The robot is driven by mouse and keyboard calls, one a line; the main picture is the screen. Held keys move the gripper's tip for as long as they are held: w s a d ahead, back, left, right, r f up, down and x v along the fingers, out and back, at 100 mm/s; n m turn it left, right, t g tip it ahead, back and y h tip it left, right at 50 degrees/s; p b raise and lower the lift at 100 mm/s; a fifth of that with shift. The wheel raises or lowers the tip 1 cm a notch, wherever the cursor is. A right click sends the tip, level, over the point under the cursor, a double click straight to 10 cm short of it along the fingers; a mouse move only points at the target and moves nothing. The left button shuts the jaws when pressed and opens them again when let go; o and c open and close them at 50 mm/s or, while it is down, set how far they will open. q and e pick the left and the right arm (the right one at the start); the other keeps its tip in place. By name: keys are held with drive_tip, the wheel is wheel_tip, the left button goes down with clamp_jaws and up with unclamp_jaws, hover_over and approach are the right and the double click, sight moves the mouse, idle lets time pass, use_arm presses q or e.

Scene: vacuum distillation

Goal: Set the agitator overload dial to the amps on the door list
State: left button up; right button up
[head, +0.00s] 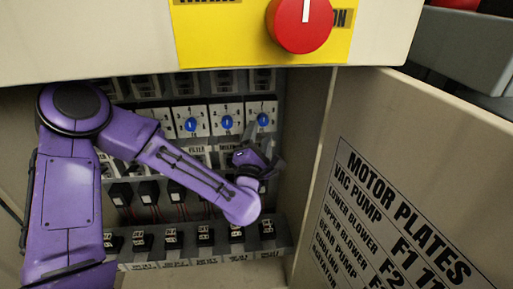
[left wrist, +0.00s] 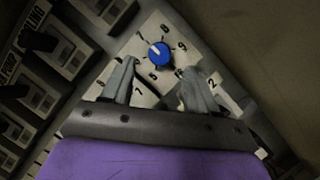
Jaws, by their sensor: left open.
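The overload dials stand in a row inside the open cabinet. The rightmost blue dial (head: 263,120) sits just above my left gripper (head: 269,152). The left gripper (left wrist: 158,68) is open and empty, with no clear contact on the dial. The door list (head: 395,225), headed MOTOR PLATES, is on the right door; its agitator line is cut off at the bottom, amps unseen.
Other blue dials (head: 227,122) sit to the left. Black-fronted units with wires (head: 150,192) and a lower row of blocks (head: 205,233) lie below. The open door is close on the right. A yellow panel with a red knob (head: 300,24) overhangs the opening.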

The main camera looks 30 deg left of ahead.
use_arm(q)
drive_tip(key=v, duration=0.6)
drive_tip(key=shift+b, duration=0.35)
